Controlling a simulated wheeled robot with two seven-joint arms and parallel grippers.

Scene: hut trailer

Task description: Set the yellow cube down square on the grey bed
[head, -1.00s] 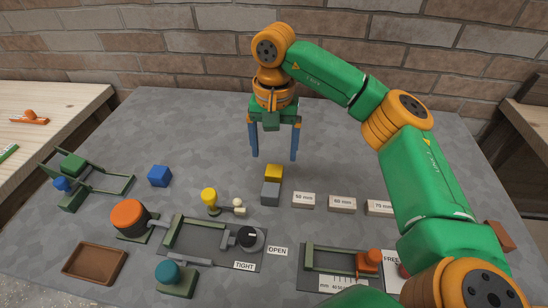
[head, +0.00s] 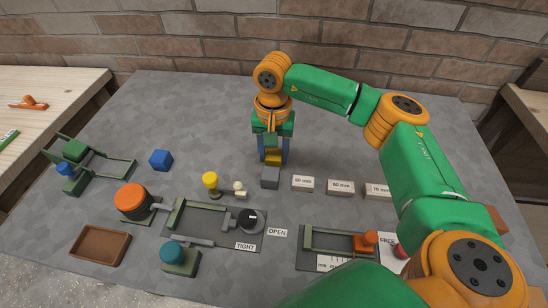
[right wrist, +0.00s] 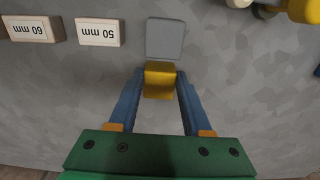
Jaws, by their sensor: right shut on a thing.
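The yellow cube (head: 273,156) is between the blue fingers of my right gripper (head: 273,156), near the middle of the table. In the right wrist view the cube (right wrist: 160,80) sits between the fingertips, and the gripper (right wrist: 160,88) is shut on it. A small grey block (head: 270,178) is just in front of the cube in the head view. In the right wrist view this block (right wrist: 165,38) borders the cube; I cannot tell whether they touch. No part is labelled as the grey bed. My left gripper is not in view.
Labelled blocks, with 50 mm (head: 303,183) nearest, stand right of the grey block. Clamp fixtures (head: 212,225) and a brown tray (head: 99,246) fill the front. The table behind is clear.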

